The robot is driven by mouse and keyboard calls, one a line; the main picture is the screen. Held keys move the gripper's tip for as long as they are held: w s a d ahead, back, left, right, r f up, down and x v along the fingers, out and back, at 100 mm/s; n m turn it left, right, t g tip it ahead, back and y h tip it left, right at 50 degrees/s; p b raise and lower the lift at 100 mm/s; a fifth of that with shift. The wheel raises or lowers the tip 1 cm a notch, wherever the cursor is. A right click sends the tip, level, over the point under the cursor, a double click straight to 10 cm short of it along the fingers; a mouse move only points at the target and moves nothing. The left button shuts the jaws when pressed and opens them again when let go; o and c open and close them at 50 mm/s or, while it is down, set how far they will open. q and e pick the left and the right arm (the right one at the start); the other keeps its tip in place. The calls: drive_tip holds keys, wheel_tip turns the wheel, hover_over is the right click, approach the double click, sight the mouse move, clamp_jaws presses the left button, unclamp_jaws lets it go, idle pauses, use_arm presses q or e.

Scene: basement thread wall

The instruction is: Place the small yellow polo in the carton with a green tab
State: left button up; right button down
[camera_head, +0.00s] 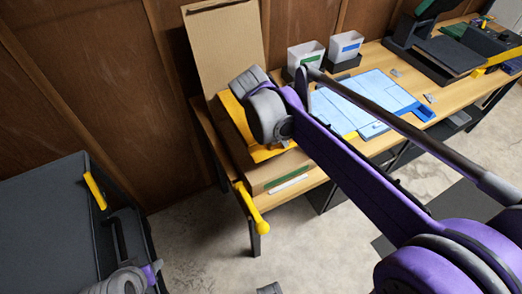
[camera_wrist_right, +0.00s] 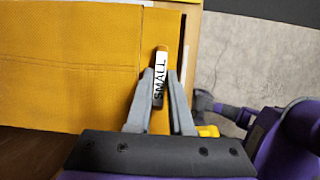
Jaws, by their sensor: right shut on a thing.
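The yellow polo (camera_head: 236,118) is a flat folded garment at the open top of a brown carton (camera_head: 225,48), partly hidden by my right gripper. I cannot tell how far inside the carton it lies. In the right wrist view the polo (camera_wrist_right: 70,60) fills the left, with a tag reading SMALL. My right gripper (camera_wrist_right: 160,85) is shut on the polo at this tag; it also shows in the head view (camera_head: 268,112). A green mark (camera_head: 285,179) shows on the carton's front. Part of my left gripper (camera_head: 128,280) shows at the bottom left; its fingers are unclear.
The carton stands on a wooden table (camera_head: 211,128) by the wall. Right of it are white bins with green (camera_head: 308,58) and blue (camera_head: 345,47) labels, and a light blue board (camera_head: 360,100). A yellow handle (camera_head: 250,208) juts from the front. A dark cart (camera_head: 45,215) stands left.

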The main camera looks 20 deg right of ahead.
sight(260, 177)
wheel_tip(260, 177, down, 2)
drive_tip(key=shift+w+f+b, duration=0.1)
drive_tip(key=shift+f+b, duration=0.15)
drive_tip(key=shift+b, duration=0.3)
drive_tip(key=shift+f+b, duration=0.35)
drive_tip(key=shift+f, duration=0.3)
wheel_tip(260, 177, down, 5)
drive_tip(key=shift+f+b, duration=0.15)
drive_tip(key=shift+b, duration=0.25)
use_arm(q)
drive_tip(key=shift+s+f, duration=0.15)
drive_tip(key=shift+f, duration=2.05)
use_arm(e)
drive_tip(key=shift+f, duration=2.05)
use_arm(q)
drive_tip(key=shift+b, duration=0.3)
use_arm(e)
drive_tip(key=c, duration=0.8)
unclamp_jaws()
drive_tip(key=shift+f, duration=0.1)
